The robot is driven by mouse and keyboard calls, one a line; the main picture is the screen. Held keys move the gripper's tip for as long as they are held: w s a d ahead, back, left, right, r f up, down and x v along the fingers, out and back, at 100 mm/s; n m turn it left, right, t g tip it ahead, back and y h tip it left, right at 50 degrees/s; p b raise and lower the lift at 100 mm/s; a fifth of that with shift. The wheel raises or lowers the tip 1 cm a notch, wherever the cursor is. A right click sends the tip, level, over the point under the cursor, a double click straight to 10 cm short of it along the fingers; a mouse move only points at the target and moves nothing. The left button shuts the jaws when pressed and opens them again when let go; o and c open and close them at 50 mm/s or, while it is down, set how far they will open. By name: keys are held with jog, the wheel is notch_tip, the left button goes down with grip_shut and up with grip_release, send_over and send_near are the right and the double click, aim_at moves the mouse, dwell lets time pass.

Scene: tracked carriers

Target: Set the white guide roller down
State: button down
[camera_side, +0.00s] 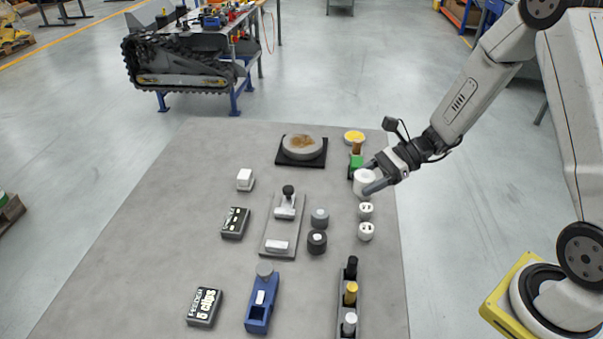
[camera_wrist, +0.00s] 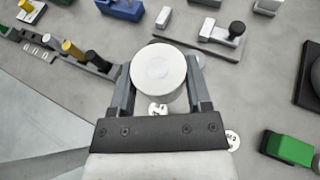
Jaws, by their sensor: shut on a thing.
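The white guide roller (camera_wrist: 158,68) is a short white cylinder held between the two fingers of my gripper (camera_wrist: 160,88), in the wrist view. The fingers press on it from both sides. In the side view the roller (camera_side: 363,181) shows at the end of my gripper (camera_side: 372,184), near the right edge of the grey mat. It appears to be above the mat; the exact gap is hard to tell. Small white rollers (camera_side: 366,211) stand on the mat just in front of it, and in the wrist view they are partly hidden below the held roller.
A dark tray with pegs (camera_side: 340,318) lies toward the front. Grey and black rollers (camera_side: 317,242) and a grey carrier (camera_side: 275,228) are to the left. The left mat (camera_side: 150,210) is clear.

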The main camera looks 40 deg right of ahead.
jog(key=shift+s+d+f+n+g, duration=0.15)
jog(key=shift+s+n+g, duration=0.2)
jog(key=shift+g, duration=0.05)
jog(key=shift+s+d+f+n+g, duration=0.1)
jog(key=shift+s+n+g, duration=0.25)
jog(key=shift+g, duration=0.05)
jog(key=w+f, duration=0.4)
jog(key=w, duration=0.5)
send_over(324, 201)
jog(key=s, duration=0.1)
jog(key=shift+f, duration=2.3)
jog(key=shift+f, duration=0.1)
jog(key=shift+w+f, duration=0.4)
jog(key=shift+f, duration=0.1)
jog(key=shift+w+f, duration=0.1)
jog(key=shift+f, duration=1.25)
jog(key=shift+f, duration=0.25)
